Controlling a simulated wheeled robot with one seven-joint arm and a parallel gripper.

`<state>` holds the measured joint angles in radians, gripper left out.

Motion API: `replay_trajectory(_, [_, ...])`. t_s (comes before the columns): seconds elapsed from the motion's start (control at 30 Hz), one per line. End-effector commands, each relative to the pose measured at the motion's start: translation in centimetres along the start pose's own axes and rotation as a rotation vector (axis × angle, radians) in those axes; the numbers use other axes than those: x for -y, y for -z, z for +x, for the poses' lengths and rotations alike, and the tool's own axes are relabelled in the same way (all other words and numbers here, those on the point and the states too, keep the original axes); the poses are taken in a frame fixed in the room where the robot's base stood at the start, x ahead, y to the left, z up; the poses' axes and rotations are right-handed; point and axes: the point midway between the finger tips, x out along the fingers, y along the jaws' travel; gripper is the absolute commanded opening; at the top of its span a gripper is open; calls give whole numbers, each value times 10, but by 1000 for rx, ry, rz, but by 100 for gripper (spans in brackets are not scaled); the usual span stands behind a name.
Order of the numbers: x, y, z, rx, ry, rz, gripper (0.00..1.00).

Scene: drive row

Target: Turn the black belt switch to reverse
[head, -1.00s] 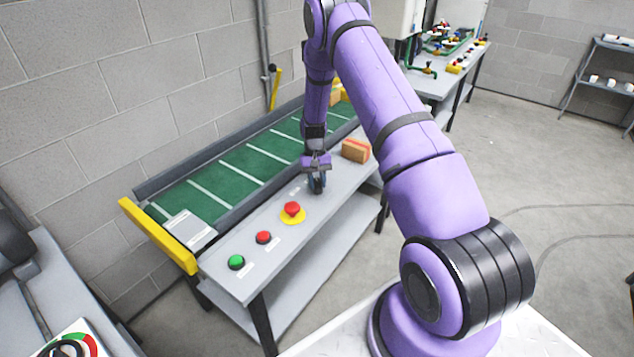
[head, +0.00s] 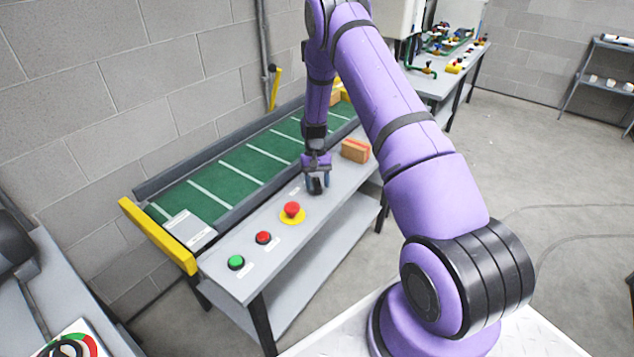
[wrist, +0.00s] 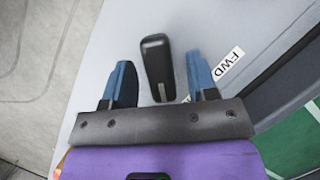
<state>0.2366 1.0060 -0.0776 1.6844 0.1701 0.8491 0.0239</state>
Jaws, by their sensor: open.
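The black belt switch (wrist: 157,68) is a narrow black lever with a pale tip mark in the wrist view. It lies on the grey panel (wrist: 105,55) beside a white FWD label (wrist: 228,64). My gripper (wrist: 161,80) is open, with one blue fingertip to each side of the lever and a visible gap on both sides. In the head view, my gripper (head: 317,184) is low over the grey bench in front of the conveyor and mostly hides the switch. No reverse label is readable.
A red emergency button on a yellow base (head: 292,210), a red button (head: 263,238) and a green button (head: 236,262) stand left of my gripper. A cardboard box (head: 355,150) sits close on the right. The green conveyor belt (head: 211,193) runs behind.

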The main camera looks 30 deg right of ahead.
Motion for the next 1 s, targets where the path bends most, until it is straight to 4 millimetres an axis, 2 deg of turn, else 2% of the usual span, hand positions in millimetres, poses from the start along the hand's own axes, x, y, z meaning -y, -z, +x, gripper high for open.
replay_trajectory(0.17, [0, 0, -10, -2, 0, -1, 53])
replay_trajectory(0.5, [0, 1, -71, -4, 0, 0, 53])
replay_trajectory(0.7, [0, 1, -98, -3, 1, 0, 53])
replay_trajectory(1.0, [0, 0, -108, 0, 0, 0, 53])
